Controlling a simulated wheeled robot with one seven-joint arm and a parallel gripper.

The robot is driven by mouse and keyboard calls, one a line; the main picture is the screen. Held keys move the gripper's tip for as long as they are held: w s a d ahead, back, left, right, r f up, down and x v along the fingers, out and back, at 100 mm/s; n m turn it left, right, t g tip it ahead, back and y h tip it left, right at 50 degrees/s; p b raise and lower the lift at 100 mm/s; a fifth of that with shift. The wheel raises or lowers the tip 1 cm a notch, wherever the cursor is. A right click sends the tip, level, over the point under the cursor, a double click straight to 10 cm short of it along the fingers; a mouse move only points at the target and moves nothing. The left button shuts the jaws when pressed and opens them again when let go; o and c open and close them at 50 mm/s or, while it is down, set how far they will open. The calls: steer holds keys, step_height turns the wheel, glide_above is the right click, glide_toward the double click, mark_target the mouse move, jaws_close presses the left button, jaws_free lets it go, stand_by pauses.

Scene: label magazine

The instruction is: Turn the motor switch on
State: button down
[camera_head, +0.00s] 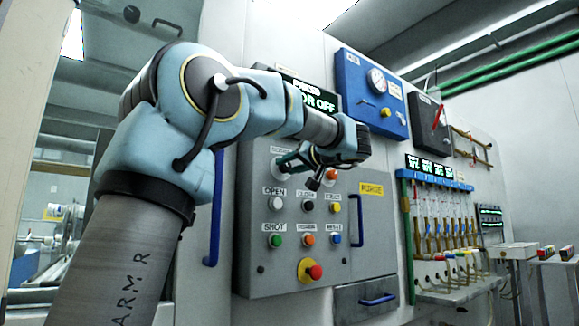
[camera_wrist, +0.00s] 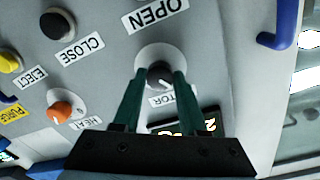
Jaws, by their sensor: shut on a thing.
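The motor switch (camera_wrist: 158,74) is a dark round knob on a pale round base on the grey control panel (camera_head: 255,210). Its label is partly hidden and reads "TOR" in the wrist view. My gripper (camera_wrist: 160,78) has its two green fingers closed on the knob, one on each side. In the head view my gripper (camera_head: 285,165) reaches the panel's upper left, and my wrist hides much of that area. The display (camera_head: 315,98) above the panel is partly covered by my arm; its visible lower line ends in "OR OFF".
An orange heat knob (camera_wrist: 60,112) and a black close button (camera_wrist: 58,23) are beside the motor switch. Several buttons and a red emergency knob (camera_head: 314,272) sit lower on the panel. A blue handle (camera_head: 356,219) stands out at the panel's right.

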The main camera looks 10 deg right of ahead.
steer(key=shift+m, duration=0.3)
steer(key=m, duration=0.3)
steer(key=shift+d, duration=0.1)
steer(key=m+p, duration=0.1)
steer(key=m, duration=0.2)
steer(key=shift+r+m, duration=0.1)
steer(key=shift+m, duration=0.2)
steer(key=m+p, duration=0.2)
steer(key=m, duration=0.1)
steer(key=shift+m+p, duration=0.6)
steer(key=shift+m, duration=1)
steer(key=shift+f, duration=0.2)
steer(key=shift+c, duration=2.2)
jaws_free()
